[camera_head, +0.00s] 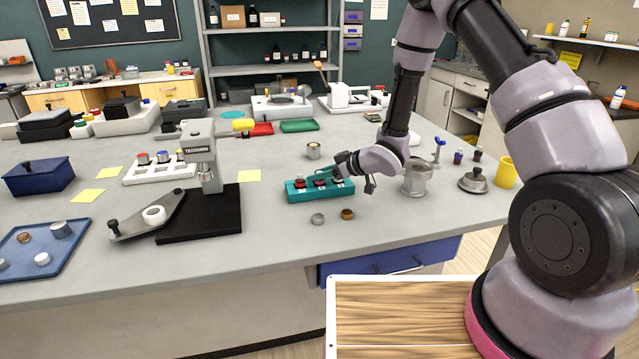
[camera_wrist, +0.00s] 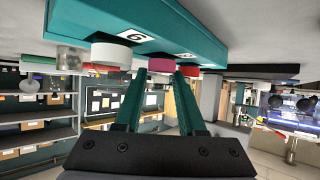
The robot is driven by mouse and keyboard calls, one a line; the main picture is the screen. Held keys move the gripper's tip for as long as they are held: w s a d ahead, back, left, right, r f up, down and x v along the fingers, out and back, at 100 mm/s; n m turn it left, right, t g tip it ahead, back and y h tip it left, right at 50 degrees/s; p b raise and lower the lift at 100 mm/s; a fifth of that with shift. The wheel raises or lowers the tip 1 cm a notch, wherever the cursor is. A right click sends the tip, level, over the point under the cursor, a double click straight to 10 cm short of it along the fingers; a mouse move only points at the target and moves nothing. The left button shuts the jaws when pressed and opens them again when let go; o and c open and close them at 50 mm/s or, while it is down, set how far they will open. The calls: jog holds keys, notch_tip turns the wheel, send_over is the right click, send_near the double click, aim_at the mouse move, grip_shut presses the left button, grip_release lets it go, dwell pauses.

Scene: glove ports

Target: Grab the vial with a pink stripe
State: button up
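A teal rack (camera_head: 300,195) holds several capped vials on the table; it shows upside down at the top of the wrist view (camera_wrist: 130,25). In the wrist view a white cap (camera_wrist: 110,54), a magenta-pink piece (camera_wrist: 160,68) and a red-pink cap (camera_wrist: 189,71) stick out of the rack in a row. My gripper (camera_wrist: 160,78) is open at the rack, with its two teal fingers apart. The magenta-pink piece lies between the fingertips; I cannot tell whether they touch it. The vial bodies and any stripe on them are hidden. In the head view my gripper (camera_head: 345,172) covers the rack's right end.
A metal pot (camera_head: 416,181) and a lidded metal piece (camera_head: 473,181) stand to the right, with a yellow cup (camera_head: 506,172) beyond. Two small round pieces (camera_head: 318,218) (camera_head: 347,214) lie in front of the rack. A black-based instrument (camera_head: 205,215) stands left.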

grip_shut()
jog(key=shift+s+d, duration=0.1)
